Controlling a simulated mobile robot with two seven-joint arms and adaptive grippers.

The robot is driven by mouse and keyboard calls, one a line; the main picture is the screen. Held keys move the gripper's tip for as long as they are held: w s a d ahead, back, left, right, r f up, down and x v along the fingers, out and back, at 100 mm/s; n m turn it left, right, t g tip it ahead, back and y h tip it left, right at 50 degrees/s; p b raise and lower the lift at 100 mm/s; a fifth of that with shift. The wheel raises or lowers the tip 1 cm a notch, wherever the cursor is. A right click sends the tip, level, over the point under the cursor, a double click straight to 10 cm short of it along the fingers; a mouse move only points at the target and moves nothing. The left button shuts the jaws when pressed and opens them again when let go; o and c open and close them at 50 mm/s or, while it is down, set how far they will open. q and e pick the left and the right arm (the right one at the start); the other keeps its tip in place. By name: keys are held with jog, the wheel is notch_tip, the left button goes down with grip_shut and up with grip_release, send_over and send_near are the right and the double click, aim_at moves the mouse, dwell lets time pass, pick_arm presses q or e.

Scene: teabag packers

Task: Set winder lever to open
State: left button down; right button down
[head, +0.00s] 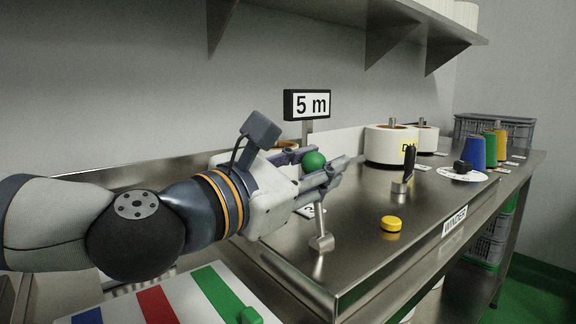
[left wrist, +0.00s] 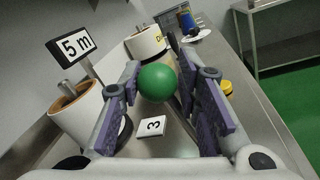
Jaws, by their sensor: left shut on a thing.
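My left gripper (head: 325,168) comes in from the left over the steel bench. It is shut on a round green knob (head: 314,160), which also shows between the purple-grey fingers (left wrist: 168,100) in the left wrist view (left wrist: 157,82). A short metal post (head: 321,243) stands on the bench below the gripper; its upper part is hidden by the fingers, so I cannot see clearly how it joins the knob. A black upright handle (head: 409,162) on a metal block stands further right. A WINDER label (head: 455,221) is on the bench's front edge. My right gripper is not in view.
A yellow button (head: 391,224) sits on the bench near the front. A 5 m sign (head: 307,105) stands behind the gripper. White rolls (head: 385,145), coloured thread cones (head: 477,151) and a grey crate (head: 500,128) are at the far end. A striped board (head: 170,300) is in front.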

pick_arm(q)
jog(key=shift+s+d+r+m, duration=0.15)
jog(key=shift+s+m, duration=0.1)
jog(key=shift+m, duration=0.25)
jog(key=shift+s+d+f+m+h+p, duration=0.2)
jog(key=shift+s+d+m, duration=0.45)
jog(key=shift+m, duration=0.45)
jog(key=shift+s+d+f+m+h+p, duration=0.1)
jog(key=shift+s+d+m+h, duration=0.25)
jog(key=shift+s+m, duration=0.65)
jog(key=shift+s+d+f+m+h+p, duration=0.15)
jog(key=shift+s+d+m, duration=0.5)
jog(key=shift+m, duration=0.55)
jog(key=c, duration=1.3)
grip_release()
jog(key=v, duration=0.7)
jog(key=shift+s+a+f, duration=0.1)
jog(key=shift+s+a, duration=0.05)
jog(key=shift+s, duration=0.05)
